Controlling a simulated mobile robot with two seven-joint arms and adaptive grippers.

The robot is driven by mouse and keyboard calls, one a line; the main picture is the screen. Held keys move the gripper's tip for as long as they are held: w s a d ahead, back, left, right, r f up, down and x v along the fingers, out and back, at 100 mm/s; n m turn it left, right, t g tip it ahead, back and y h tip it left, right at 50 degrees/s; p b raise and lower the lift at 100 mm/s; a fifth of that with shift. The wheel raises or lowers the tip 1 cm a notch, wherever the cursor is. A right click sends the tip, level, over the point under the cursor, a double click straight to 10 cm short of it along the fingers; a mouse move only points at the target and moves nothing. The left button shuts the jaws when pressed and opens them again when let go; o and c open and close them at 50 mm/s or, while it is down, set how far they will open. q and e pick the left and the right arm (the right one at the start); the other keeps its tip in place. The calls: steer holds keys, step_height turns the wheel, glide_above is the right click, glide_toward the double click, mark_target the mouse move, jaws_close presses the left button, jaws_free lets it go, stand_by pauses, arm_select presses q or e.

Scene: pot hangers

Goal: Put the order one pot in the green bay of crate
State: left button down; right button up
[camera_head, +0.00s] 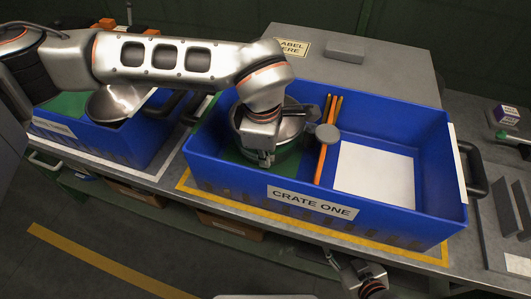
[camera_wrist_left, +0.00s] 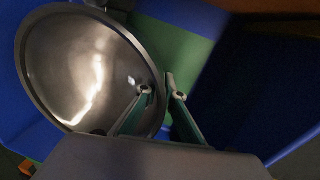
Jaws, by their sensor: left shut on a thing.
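The silver metal pot (camera_head: 292,128) is in the left part of the blue crate marked CRATE ONE (camera_head: 400,226), over the green bay (camera_head: 284,170). My left gripper (camera_head: 262,160) reaches down at the pot's near side and hides part of it. In the left wrist view, the gripper's fingers (camera_wrist_left: 161,92) straddle the rim of the pot (camera_wrist_left: 85,65), shut on it. Green floor shows beside the pot there. I cannot tell if the pot's base touches the floor. My right gripper (camera_head: 372,286) is at the bottom edge, below the crate, its jaws unclear.
Orange dividers (camera_head: 324,158) stand right of the pot, with a grey round piece beside them. A white panel (camera_head: 374,175) lies in the crate's right part. Another blue crate (camera_head: 85,140) at left holds a metal pot (camera_head: 112,104). A grey box stands behind.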

arm_select(q)
steer(key=shift+w+r, duration=0.1)
steer(key=shift+r, duration=0.05)
arm_select(e)
steer(key=shift+s+f, duration=0.15)
steer(key=shift+s, duration=0.2)
arm_select(q)
steer(key=c, duration=2.2)
jaws_free()
steer(key=shift+f, duration=0.2)
steer(key=shift+o, duration=0.2)
arm_select(e)
steer(key=shift+w, duration=0.2)
